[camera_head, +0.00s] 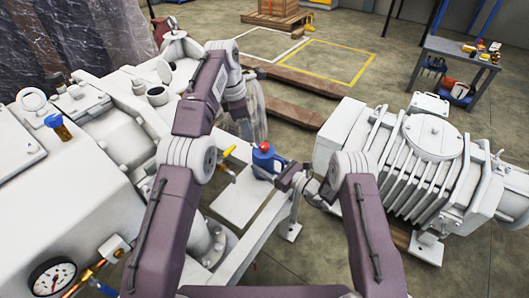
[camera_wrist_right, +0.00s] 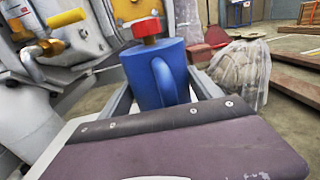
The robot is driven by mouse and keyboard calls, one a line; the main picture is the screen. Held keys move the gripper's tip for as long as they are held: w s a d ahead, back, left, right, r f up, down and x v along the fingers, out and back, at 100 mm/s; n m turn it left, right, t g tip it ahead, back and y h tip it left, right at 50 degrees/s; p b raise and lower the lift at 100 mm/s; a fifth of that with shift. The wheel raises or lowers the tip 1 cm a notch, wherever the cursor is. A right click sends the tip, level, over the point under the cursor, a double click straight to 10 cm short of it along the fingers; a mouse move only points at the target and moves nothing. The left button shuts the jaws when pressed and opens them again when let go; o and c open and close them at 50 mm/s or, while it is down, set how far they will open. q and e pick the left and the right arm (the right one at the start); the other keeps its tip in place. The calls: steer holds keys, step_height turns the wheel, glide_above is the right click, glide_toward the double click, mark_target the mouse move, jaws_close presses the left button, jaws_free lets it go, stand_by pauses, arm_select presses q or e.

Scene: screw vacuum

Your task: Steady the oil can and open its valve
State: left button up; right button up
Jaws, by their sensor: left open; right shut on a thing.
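The valve has a yellow handle (camera_head: 229,151) just left of the can; the handle also shows in the right wrist view (camera_wrist_right: 68,17). My left gripper (camera_head: 246,127) is open and empty, above and behind the valve, apart from it. Its fingertips are small and partly hidden by the arm.
A large white machine (camera_head: 105,170) fills the left, with a pressure gauge (camera_head: 53,276). A finned grey machine (camera_head: 430,165) stands at the right. Something under clear plastic (camera_wrist_right: 243,72) stands behind the can. A tool table (camera_head: 462,65) is at the back right.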

arm_select(q)
steer(key=w+a+r+m+t+y, duration=0.2)
steer(key=a+r+m+t+y, duration=0.15)
steer(key=a+m+y, duration=0.5)
step_height(320, 180, up, 8)
steer(key=w+d+m+t+y, duration=0.1)
steer(key=d+m+t+y, duration=0.2)
steer(key=m, duration=0.7)
steer(key=m+t+h, duration=0.2)
steer(key=m+t, duration=0.5)
steer(key=m, duration=1.3)
glide_above(264, 147)
step_height(264, 147, down, 7)
steer(key=s+d+f+m+t+h, duration=0.1)
steer(key=s+f+m, duration=0.3)
steer(key=f+m, duration=0.3)
steer(key=s+d+f+m+t+h, duration=0.1)
steer(key=s+d+f+m+h, duration=0.1)
steer(key=s+f+m, duration=0.4)
steer(key=shift+m, duration=0.65)
steer(key=x, duration=0.9)
steer(key=f+x, duration=0.1)
steer(key=x, duration=0.4)
steer(key=shift+w+a, duration=0.1)
steer(key=shift+w, duration=0.1)
